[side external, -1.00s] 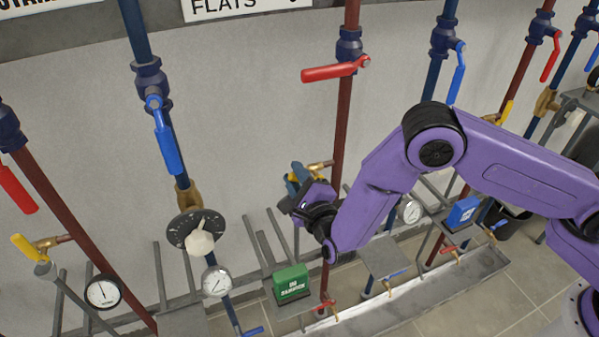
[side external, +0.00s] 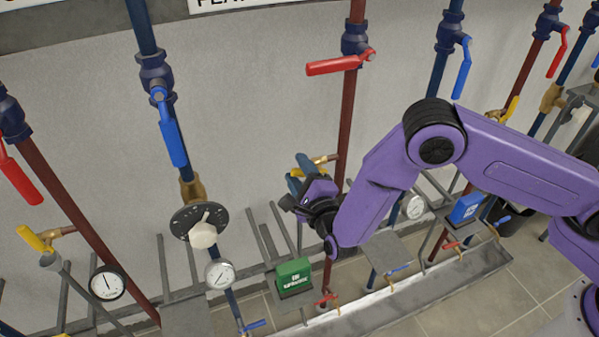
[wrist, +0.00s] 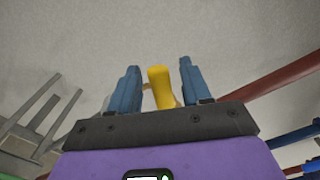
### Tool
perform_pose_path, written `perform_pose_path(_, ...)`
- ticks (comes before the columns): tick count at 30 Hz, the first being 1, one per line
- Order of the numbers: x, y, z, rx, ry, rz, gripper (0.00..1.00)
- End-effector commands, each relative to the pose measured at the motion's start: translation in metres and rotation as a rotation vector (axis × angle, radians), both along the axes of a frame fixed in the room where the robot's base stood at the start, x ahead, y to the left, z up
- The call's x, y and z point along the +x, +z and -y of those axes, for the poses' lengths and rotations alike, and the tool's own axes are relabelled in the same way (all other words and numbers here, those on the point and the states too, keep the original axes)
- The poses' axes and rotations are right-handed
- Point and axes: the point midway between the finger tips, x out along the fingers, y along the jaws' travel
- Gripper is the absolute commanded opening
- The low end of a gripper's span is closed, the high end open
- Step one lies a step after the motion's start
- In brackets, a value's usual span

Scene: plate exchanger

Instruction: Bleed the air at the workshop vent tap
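A yellow tap lever (side external: 297,173) sits on a brass side tap (side external: 323,160) on the middle red pipe. My gripper (side external: 299,171) is at this lever, its blue fingers spread. In the wrist view the yellow lever (wrist: 160,88) stands between the two fingers of my gripper (wrist: 158,72), with a narrow gap on each side. The fingers do not appear to press on it. The lower part of the lever is hidden behind the gripper body. Another yellow lever (side external: 37,239) is on the left red pipe. No readable label shows which tap is the workshop's.
A red lever valve (side external: 338,65) is above my gripper on the same pipe. A dial with a white knob (side external: 203,233), a gauge (side external: 220,275) and a green box (side external: 293,276) are lower left. A blue box (side external: 466,208) and gutter (side external: 420,284) are to the right.

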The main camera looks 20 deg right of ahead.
Motion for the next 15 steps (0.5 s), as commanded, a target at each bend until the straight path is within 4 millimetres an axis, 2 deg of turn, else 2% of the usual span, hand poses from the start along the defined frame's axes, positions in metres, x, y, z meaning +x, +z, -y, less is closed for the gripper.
perform_pose_path(4,-0.004,0.0,0.0,0.0,0.001,0.0,0.48)
perform_pose_path(8,-0.019,0.0,-0.001,-0.001,0.003,-0.002,0.48)
perform_pose_path(15,-0.068,0.0,-0.002,-0.002,0.006,0.0,0.48)
